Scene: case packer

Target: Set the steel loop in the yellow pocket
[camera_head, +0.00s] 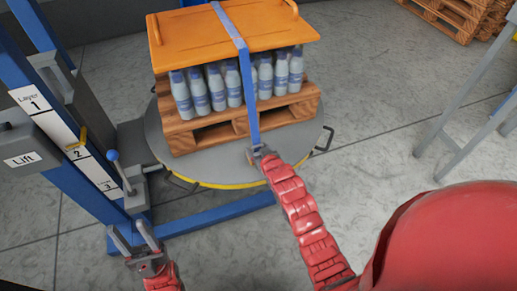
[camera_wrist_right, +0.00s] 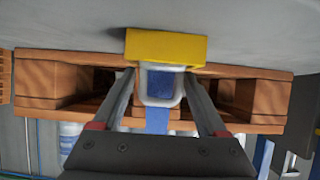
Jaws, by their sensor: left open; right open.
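The steel loop (camera_wrist_right: 143,91) is a pale grey frame at the end of the blue strap (camera_head: 247,85). In the right wrist view it meets the near edge of the yellow pocket (camera_wrist_right: 166,45), and its far end is hidden there; I cannot tell how deep it sits. My right gripper (camera_wrist_right: 160,76) is open, one finger on each side of the loop, with no clear grip on it. In the head view my right gripper (camera_head: 259,151) is at the strap's lower end and hides the loop. My left gripper (camera_head: 137,243) is open and empty at lower left.
A wooden pallet (camera_head: 180,137) with several bottles under an orange cover (camera_head: 185,38) stands on the round grey turntable (camera_head: 185,172). The blue lift post (camera_head: 75,190) and a lever (camera_head: 119,172) are near my left gripper. Floor at right is mostly clear, beside a grey stand (camera_head: 455,115).

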